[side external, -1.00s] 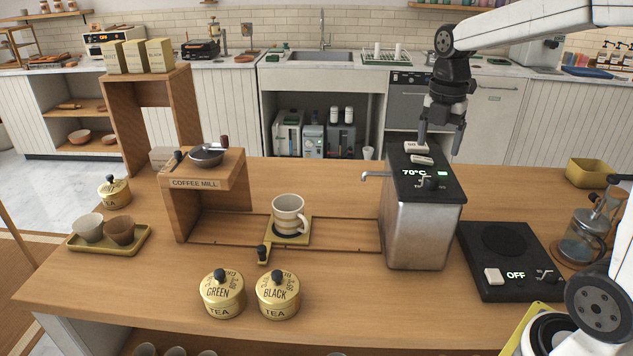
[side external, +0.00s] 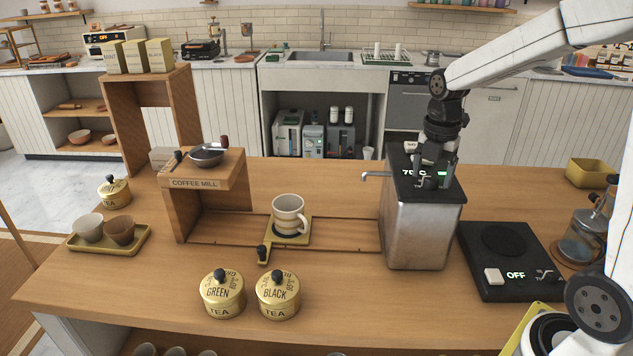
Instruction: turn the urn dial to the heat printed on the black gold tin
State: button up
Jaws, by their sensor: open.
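The urn (side external: 418,235) is a steel box with a black top and a spout on its left. Its green display is partly covered by my gripper; it read 70°C a second ago. The dial (side external: 430,183) is a small dark knob at the front of the top. My gripper (side external: 432,180) is open, pointing down over the dial with its fingers close around or beside it; contact cannot be told. The black gold tin (side external: 278,297) is a round tin marked BLACK TEA with a dark knob. Small print on its lid is too small to read surely.
A similar GREEN tea tin (side external: 222,295) stands to its left. A striped mug (side external: 289,213) sits left of the urn. A black hot plate (side external: 510,278) showing OFF and a glass press (side external: 583,245) stand to the right.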

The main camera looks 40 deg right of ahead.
jog(key=shift+f, duration=0.35)
grip_shut()
